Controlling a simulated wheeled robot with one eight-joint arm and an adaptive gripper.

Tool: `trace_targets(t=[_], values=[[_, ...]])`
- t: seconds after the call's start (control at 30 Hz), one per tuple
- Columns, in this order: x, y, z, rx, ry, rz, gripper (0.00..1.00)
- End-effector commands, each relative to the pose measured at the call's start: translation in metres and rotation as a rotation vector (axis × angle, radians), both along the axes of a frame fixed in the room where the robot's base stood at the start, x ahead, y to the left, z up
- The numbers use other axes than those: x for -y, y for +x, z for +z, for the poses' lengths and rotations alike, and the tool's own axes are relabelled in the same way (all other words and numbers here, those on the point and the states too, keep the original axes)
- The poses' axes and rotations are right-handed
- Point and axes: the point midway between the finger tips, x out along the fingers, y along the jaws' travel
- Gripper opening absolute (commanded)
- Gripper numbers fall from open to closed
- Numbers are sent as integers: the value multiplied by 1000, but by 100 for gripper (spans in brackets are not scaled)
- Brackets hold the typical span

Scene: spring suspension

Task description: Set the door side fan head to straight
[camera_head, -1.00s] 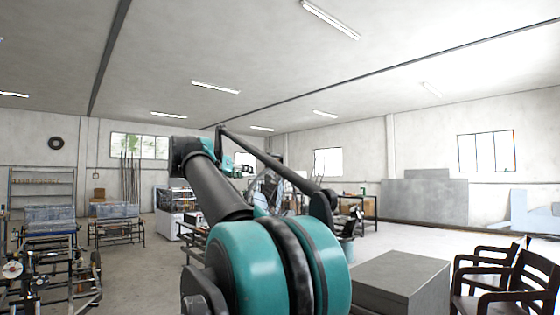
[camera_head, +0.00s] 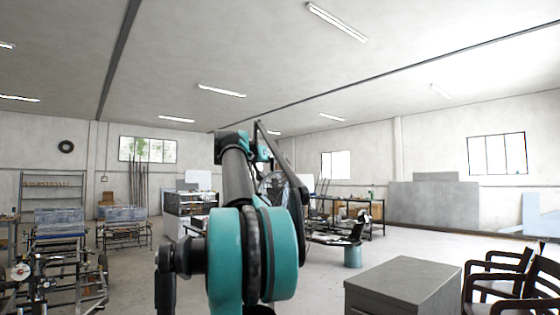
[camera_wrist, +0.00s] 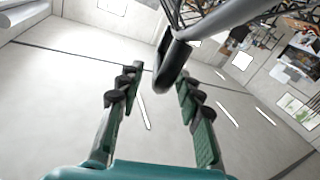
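A fan head (camera_head: 272,187) with a dark round wire cage shows in the head view, just behind and right of my arm, which partly covers it. In the wrist view, dark cage wires (camera_wrist: 178,14) show at the top, beside a thick grey tube (camera_wrist: 235,20). A dark rounded end (camera_wrist: 171,68) points down toward the space between my fingertips. My gripper (camera_wrist: 158,76) is open, with its fingers spread and nothing held. I cannot tell whether the rounded end touches the right finger. The gripper is small and partly hidden in the head view.
A grey box (camera_head: 402,287) stands at the front right, next to wooden chairs (camera_head: 505,275). Metal-framed carts (camera_head: 58,255) stand at the left. A workbench (camera_head: 350,212) stands behind the fan. Open floor lies between the carts and my arm.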

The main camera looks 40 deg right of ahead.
Motion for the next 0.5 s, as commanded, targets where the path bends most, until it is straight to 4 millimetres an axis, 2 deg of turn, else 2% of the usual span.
trace_targets(t=[0.03,0.2,0.5], values=[[10,3,0,0,0,-3,36],[30,13,0,0,1,-2,36],[42,19,0,0,0,0,36]])
